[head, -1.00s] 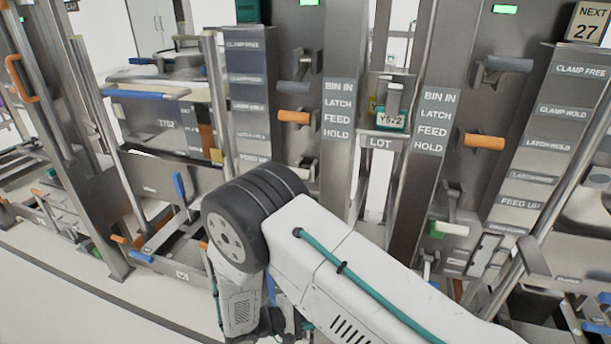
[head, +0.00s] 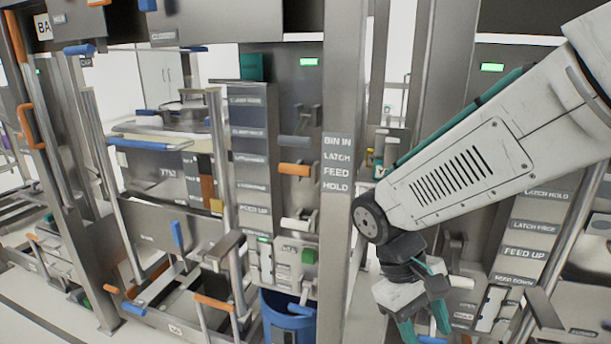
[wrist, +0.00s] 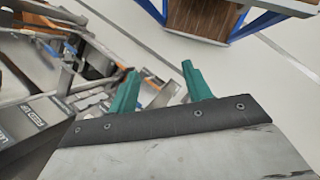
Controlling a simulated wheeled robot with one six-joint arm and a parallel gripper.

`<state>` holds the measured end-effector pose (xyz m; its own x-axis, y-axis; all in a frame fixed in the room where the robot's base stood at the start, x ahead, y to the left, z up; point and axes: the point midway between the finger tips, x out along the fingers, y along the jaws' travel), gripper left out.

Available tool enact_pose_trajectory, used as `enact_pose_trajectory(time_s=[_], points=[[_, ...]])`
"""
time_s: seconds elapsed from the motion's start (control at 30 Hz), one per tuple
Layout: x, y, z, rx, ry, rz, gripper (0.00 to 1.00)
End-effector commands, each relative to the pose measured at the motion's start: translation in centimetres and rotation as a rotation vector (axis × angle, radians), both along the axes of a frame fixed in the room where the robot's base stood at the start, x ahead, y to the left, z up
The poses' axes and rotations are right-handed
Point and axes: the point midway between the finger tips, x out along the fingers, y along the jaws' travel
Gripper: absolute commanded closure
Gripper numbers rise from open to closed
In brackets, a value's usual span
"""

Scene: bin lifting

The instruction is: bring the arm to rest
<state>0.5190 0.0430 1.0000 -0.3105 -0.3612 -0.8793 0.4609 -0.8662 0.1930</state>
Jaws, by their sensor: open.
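My gripper (head: 424,330) hangs from my white arm at the lower right of the head view, its green fingers pointing down and partly cut off by the bottom edge. In the wrist view my gripper (wrist: 160,88) shows two green fingers spread apart with nothing between them. It is open and empty. My arm is bent, with the upper link running to the top right corner and the wrist folded downward in front of the right-hand panel.
A steel post (head: 340,200) labelled BIN IN, LATCH, FEED, HOLD stands left of my arm. Orange and white levers (head: 294,169) stick out from the panel. A blue bin (head: 287,318) is low at the centre. Bare floor shows at lower left.

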Motion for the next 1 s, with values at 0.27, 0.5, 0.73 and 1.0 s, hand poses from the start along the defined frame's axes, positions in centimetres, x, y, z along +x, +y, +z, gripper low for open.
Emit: enact_pose_trajectory(time_s=[0.27, 0.5, 0.73, 1.0], points=[[-5.3, -3.2, 4.8, 0.217, -0.178, -0.187, 0.51], [-8.8, -5.5, 7.6, 0.313, -0.374, -0.338, 0.51], [-9.9, -7.1, 9.8, 0.325, -0.508, -0.404, 0.51], [-9.9, -7.4, 9.9, 0.321, -0.515, -0.42, 0.51]])
